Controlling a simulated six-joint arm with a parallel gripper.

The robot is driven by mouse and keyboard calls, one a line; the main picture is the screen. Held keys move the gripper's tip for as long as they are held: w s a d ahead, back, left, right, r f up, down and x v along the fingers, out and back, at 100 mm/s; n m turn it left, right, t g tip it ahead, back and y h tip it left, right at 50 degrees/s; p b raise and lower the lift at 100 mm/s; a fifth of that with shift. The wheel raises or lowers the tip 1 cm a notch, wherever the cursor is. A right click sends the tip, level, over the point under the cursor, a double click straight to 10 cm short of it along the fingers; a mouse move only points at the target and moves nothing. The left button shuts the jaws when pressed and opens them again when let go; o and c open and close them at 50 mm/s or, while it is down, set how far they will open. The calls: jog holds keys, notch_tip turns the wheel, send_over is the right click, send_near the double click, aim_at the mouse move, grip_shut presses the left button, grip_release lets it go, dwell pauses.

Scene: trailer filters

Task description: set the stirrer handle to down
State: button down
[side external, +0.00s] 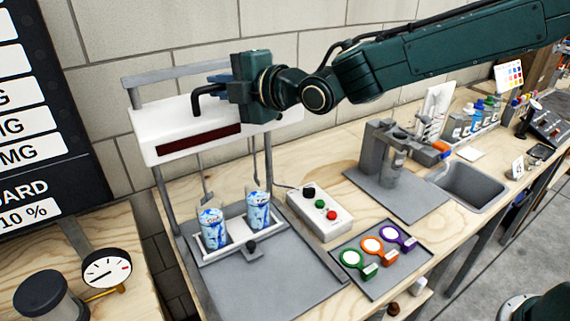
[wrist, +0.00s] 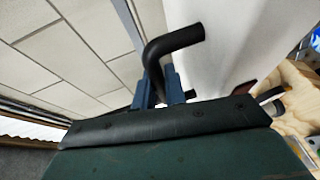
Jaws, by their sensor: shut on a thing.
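The stirrer is a white housing (side external: 185,130) on a grey frame, with a dark red strip along its front. Its black bent handle (side external: 204,92) comes out of the front face and turns right toward my gripper. In the wrist view the handle (wrist: 172,43) leaves the white face, bends, and runs down between the blue fingers. My gripper (side external: 222,78) is shut on the handle's free end, above the housing; its fingers also show in the wrist view (wrist: 162,92). The handle's gripped tip is partly hidden by my gripper.
A button box (side external: 320,212) and a tray of coloured rings (side external: 372,246) lie to the right. The block wall (side external: 200,35) is close behind the stirrer.

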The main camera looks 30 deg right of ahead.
aim_at(221, 136)
notch_tip(221, 136, down, 12)
dwell(0.5)
jog(key=c, duration=1.5)
grip_release()
jog(key=shift+c, duration=0.2)
jog(key=shift+o, duration=0.4)
jog(key=shift+r, duration=0.15)
jog(key=shift+s, duration=0.1)
